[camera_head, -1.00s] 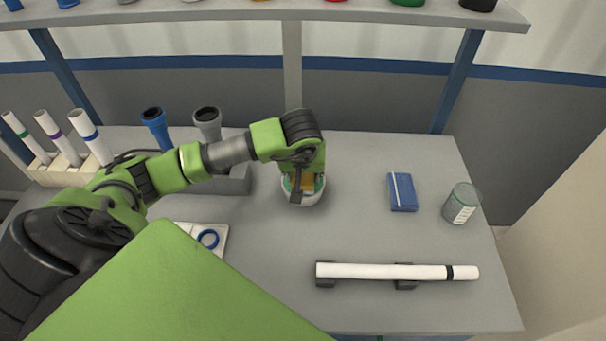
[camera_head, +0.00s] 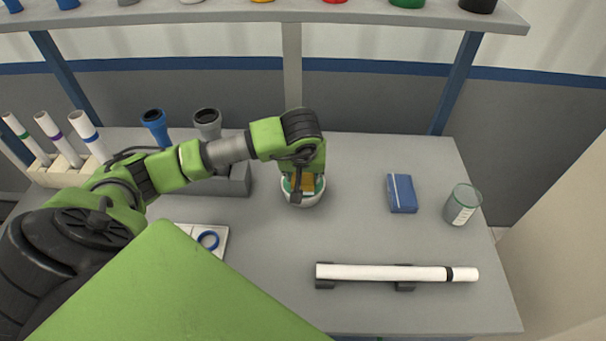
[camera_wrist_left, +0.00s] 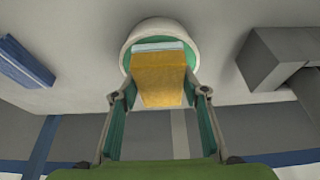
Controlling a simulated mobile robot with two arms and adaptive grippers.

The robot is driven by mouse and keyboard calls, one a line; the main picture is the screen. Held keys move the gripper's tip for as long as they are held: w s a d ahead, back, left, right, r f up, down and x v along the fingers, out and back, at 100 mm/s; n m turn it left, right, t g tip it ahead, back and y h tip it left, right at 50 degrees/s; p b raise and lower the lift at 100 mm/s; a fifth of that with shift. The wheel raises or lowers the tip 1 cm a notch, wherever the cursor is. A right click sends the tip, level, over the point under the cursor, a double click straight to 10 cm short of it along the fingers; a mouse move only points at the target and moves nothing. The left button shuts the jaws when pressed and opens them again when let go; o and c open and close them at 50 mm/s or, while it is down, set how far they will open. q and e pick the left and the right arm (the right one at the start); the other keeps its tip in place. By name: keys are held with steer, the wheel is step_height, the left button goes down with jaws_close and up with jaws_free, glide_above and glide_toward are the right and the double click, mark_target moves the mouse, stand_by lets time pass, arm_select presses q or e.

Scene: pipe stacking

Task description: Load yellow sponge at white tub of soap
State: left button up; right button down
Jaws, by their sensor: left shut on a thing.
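The yellow sponge (camera_wrist_left: 160,78) is in my left gripper (camera_wrist_left: 160,100), between its two fingers. In the wrist view its far end, with a pale light-blue layer, lies within the mouth of the white tub (camera_wrist_left: 133,35). In the head view the white tub (camera_head: 302,201) stands on the table under my left gripper (camera_head: 303,188), with green soap showing inside. A bit of the yellow sponge (camera_head: 307,184) shows between the fingers over the tub. Whether the sponge touches the soap cannot be told. My right gripper is not in view.
A blue box (camera_head: 402,193) and a glass jar (camera_head: 462,204) stand right of the tub. A white pipe (camera_head: 385,272) lies on black supports in front. A grey holder (camera_head: 236,183) with pipe fittings and a rack of white tubes (camera_head: 60,172) are at left.

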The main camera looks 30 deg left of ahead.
mark_target(303, 174)
arm_select(q)
steer(key=shift+r+p, duration=1.5)
steer(key=shift+r, duration=1.7)
